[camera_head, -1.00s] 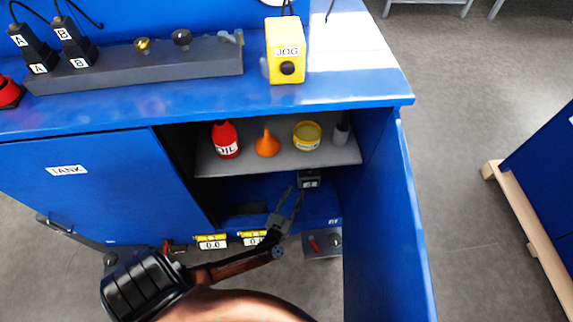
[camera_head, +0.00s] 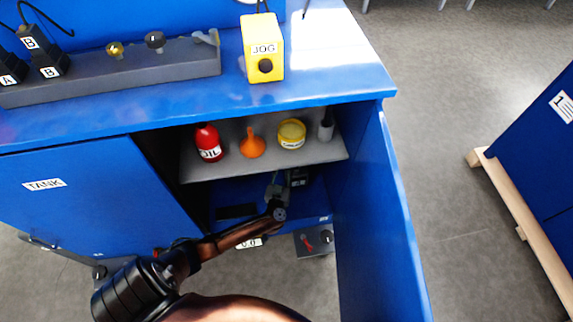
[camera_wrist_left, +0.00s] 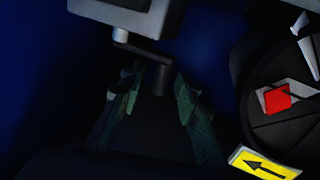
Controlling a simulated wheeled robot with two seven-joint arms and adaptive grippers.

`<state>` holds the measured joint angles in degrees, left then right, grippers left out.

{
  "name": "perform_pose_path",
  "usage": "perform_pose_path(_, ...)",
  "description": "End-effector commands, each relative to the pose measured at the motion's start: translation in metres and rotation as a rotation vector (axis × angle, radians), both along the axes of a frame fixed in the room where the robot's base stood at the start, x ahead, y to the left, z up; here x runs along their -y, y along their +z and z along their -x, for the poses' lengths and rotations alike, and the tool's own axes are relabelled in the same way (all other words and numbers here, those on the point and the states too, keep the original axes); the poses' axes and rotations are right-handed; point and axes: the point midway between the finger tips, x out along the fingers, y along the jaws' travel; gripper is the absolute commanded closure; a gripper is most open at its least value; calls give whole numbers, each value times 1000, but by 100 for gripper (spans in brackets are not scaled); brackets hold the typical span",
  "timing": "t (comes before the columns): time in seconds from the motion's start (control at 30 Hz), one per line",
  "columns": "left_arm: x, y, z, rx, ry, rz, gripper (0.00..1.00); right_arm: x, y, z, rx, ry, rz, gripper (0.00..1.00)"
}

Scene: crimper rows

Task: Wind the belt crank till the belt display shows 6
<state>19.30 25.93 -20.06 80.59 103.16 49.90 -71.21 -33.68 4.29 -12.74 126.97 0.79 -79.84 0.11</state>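The crank (camera_wrist_left: 140,48) hangs under a grey housing (camera_wrist_left: 125,12) in the left wrist view, with its dark handle (camera_wrist_left: 160,76) pointing down. My left gripper (camera_wrist_left: 157,88) has its two fingers apart, one on each side of the handle's lower end. I cannot tell whether they touch it. In the head view my left gripper (camera_head: 277,180) reaches into the open cabinet, beside a small dark box with a display (camera_head: 299,178); its digits are too small to read. The crank itself is not clear there. My right gripper is out of view.
A shelf (camera_head: 200,174) with a red oil bottle (camera_head: 208,142), orange funnel (camera_head: 252,144) and yellow tin (camera_head: 291,133) is above my gripper. The open door (camera_head: 400,220) bounds the right. A yellow arrow label (camera_wrist_left: 263,164) and dark round part with red piece (camera_wrist_left: 277,99) are nearby.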

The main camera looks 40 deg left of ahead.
Motion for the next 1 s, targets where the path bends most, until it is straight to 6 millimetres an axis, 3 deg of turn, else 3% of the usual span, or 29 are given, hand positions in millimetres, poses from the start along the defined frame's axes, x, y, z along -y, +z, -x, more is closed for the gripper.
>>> perform_pose_path(0.4, -2, 1, -5, 0, 0, 1, 70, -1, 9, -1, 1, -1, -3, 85)
perform_pose_path(0.83, -2, 0, -5, 0, 0, 0, 99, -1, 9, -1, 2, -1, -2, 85)
perform_pose_path(1.0, -2, 0, -5, 0, 0, 0, 100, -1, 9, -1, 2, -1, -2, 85)
